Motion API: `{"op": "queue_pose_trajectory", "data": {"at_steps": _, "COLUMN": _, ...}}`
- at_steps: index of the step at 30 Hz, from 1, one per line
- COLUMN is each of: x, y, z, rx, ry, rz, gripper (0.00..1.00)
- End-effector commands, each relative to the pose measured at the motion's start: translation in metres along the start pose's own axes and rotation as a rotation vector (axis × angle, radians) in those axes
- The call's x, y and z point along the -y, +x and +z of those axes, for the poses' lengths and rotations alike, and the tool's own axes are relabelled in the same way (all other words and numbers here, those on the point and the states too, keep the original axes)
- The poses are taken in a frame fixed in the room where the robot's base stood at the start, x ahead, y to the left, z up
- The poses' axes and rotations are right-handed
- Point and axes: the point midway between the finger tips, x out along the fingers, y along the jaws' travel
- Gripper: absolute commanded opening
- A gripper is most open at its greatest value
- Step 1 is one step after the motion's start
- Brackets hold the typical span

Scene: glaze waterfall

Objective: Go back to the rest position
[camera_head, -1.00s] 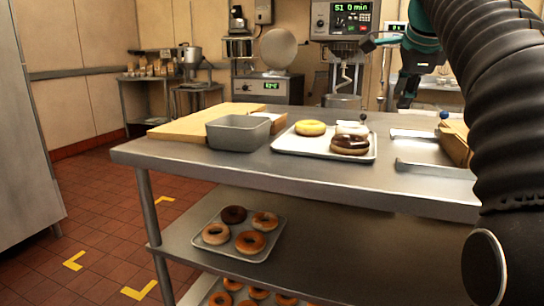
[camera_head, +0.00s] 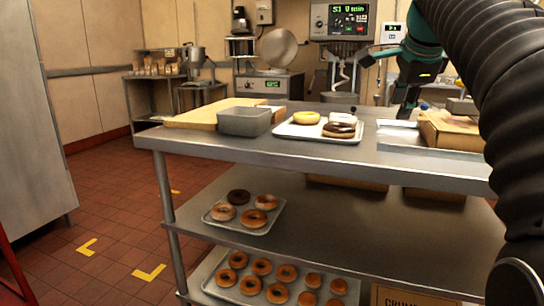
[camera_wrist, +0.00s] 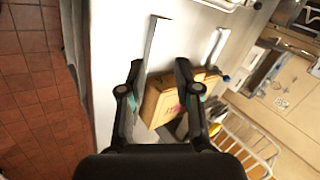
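My gripper (camera_wrist: 159,64) shows in the wrist view with its two dark fingers apart and nothing between them. It is open above the steel table (camera_wrist: 104,40). In the head view my arm comes in from the right, and its teal and dark wrist end is over the table's right part. The fingertips are hard to make out there. A cardboard box (camera_head: 450,132) lies on the table near the wrist end; it also shows in the wrist view (camera_wrist: 158,104).
A tray (camera_head: 318,137) holds a yellow, a white and a dark doughnut. A grey bin (camera_head: 244,121) and a wooden board (camera_head: 200,115) stand left of it. The tiled floor (camera_head: 110,215) on the left is clear.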

Motion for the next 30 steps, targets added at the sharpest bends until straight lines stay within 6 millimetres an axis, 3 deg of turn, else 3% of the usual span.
{"op": "queue_pose_trajectory", "data": {"at_steps": 8, "x": -0.041, "y": 0.005, "z": 0.021, "rx": 0.02, "ry": -0.211, "rz": 0.017, "gripper": 0.33}}
{"op": "queue_pose_trajectory", "data": {"at_steps": 11, "x": -0.067, "y": 0.009, "z": 0.032, "rx": 0.033, "ry": -0.331, "rz": 0.025, "gripper": 0.33}}
{"op": "queue_pose_trajectory", "data": {"at_steps": 20, "x": -0.181, "y": 0.035, "z": 0.07, "rx": 0.086, "ry": -0.799, "rz": 0.041, "gripper": 0.33}}
{"op": "queue_pose_trajectory", "data": {"at_steps": 30, "x": -0.333, "y": 0.082, "z": 0.104, "rx": 0.157, "ry": -1.322, "rz": 0.037, "gripper": 0.33}}
